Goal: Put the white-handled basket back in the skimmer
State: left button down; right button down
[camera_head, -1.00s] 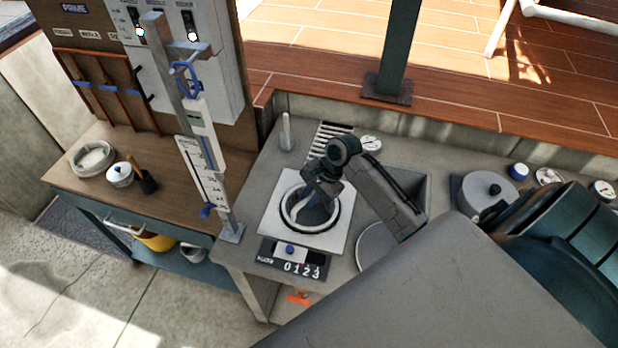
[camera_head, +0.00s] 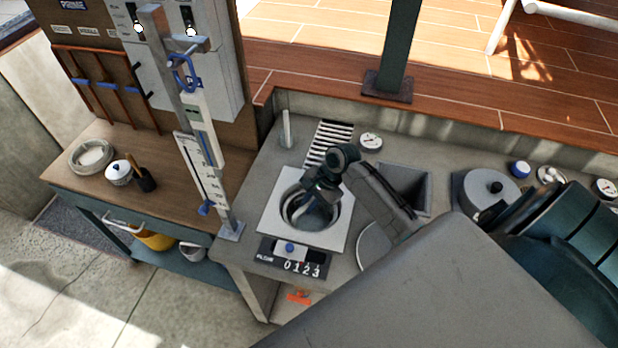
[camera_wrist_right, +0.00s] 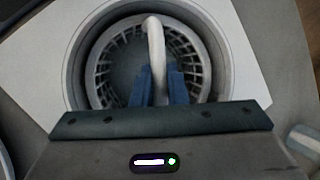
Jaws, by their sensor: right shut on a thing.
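The skimmer is a round opening in a square white plate (camera_head: 268,224) set in the grey counter. The basket (camera_wrist_right: 104,62), grey and slatted with a white arched handle (camera_wrist_right: 155,45), sits inside the round well in the right wrist view, with a gap between its rim and the wall. My right gripper (camera_wrist_right: 160,84) has blue fingers shut on the white handle. In the head view this gripper (camera_head: 316,204) reaches down into the opening and hides part of the basket. How deep the basket rests is hard to tell. My left gripper is not in view.
A number panel (camera_head: 290,262) reading 0123 lies in front of the plate. A slotted grate (camera_head: 328,142), a gauge (camera_head: 371,141) and a square recess (camera_head: 405,187) lie behind and right. A post with a scale (camera_head: 200,150) stands left. A lidded grey pot (camera_head: 488,190) stands right.

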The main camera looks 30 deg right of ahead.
jog(key=shift+f, duration=0.35)
dwell(0.3)
jog(key=shift+f+b, duration=0.65)
jog(key=shift+f, duration=1.9)
jog(key=c, duration=1.2)
grip_release()
jog(key=shift+r+p, duration=0.1)
jog(key=shift+p, duration=0.25)
